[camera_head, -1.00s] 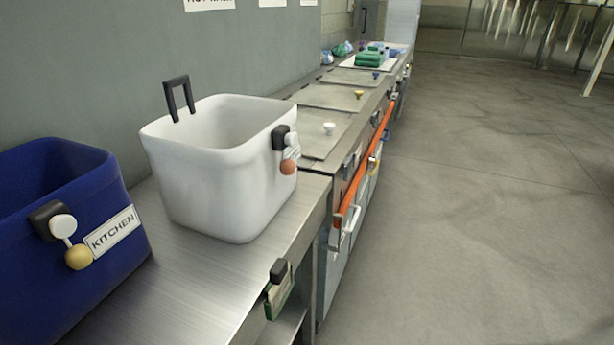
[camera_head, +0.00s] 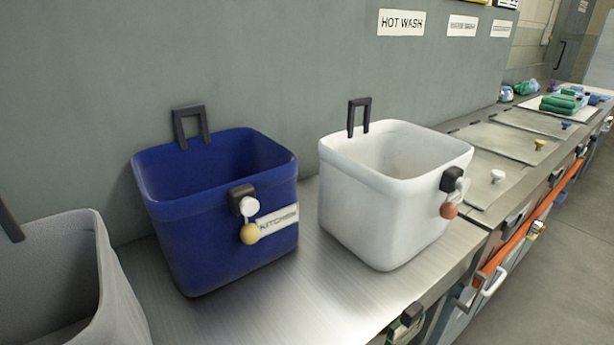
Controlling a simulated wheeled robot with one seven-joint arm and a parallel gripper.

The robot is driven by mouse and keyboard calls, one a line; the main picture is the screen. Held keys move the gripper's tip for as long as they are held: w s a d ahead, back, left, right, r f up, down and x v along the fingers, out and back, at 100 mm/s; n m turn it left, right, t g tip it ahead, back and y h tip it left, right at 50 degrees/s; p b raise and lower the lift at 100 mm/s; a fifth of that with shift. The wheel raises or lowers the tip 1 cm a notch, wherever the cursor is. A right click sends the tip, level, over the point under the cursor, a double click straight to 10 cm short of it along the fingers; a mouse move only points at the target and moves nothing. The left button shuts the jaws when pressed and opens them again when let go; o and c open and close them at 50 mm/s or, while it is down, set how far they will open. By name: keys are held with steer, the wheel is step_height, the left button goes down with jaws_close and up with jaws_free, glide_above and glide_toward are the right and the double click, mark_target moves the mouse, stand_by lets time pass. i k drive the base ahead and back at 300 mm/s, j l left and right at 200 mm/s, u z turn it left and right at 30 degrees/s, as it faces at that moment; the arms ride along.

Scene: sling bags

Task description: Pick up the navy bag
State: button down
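The navy bag (camera_head: 195,250) is an open-topped, box-shaped dark blue bag standing upright on the steel counter (camera_head: 325,285), left of centre in the head view. A black handle (camera_head: 191,127) rises at its back rim. Its front has a black clip with a white knob, a yellow ball and a white "KITCHEN" label (camera_head: 278,222). The inside looks empty as far as it shows. My gripper is not in view.
A white bag (camera_head: 375,225) stands close to the right, with a small gap. A grey bag (camera_head: 75,275) is at the left edge, cut off by the frame. A grey wall (camera_head: 270,60) rises behind. Lidded counter sections (camera_head: 510,140) run away to the right; open floor (camera_head: 585,250) lies beyond.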

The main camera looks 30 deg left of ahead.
mark_target(192, 190)
steer(key=u, duration=0.25)
steer(key=i+l+u, duration=0.15)
steer(key=u, duration=0.2)
steer(key=i+l+u, duration=0.1)
steer(key=l+u, duration=0.15)
steer(key=u, duration=0.15)
steer(key=i+l+u, duration=0.1)
steer(key=l+u, duration=0.25)
steer(key=j, duration=0.05)
